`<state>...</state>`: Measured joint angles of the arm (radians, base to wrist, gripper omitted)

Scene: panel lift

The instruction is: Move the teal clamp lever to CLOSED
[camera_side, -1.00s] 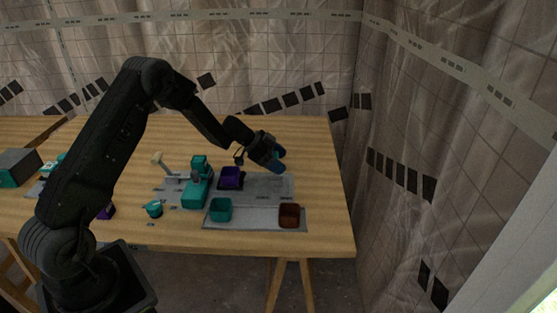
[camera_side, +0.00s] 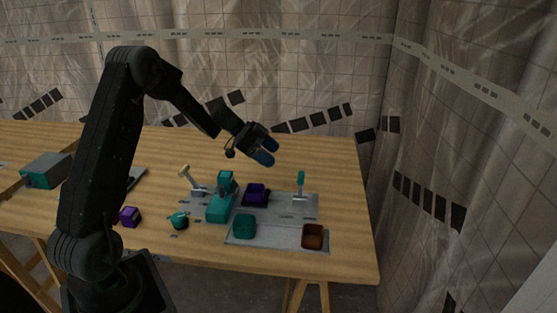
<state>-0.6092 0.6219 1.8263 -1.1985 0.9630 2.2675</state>
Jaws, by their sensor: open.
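The teal clamp lever (camera_side: 301,179) stands close to upright on a small pale base at the right end of the grey panel (camera_side: 285,211). No position label on it can be read at this size. My gripper (camera_side: 265,152) is in the air, up and to the left of the lever, with its blue fingertips pointing down to the right. It is open and empty, and it looks apart from the lever.
A lever with a beige knob (camera_side: 184,171), a teal block (camera_side: 219,207) and a purple bin (camera_side: 256,194) stand on the panel. A teal bin (camera_side: 244,227) and a brown bin (camera_side: 313,236) sit in front. A purple cube (camera_side: 130,216) and a teal cup-like piece (camera_side: 179,221) lie left.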

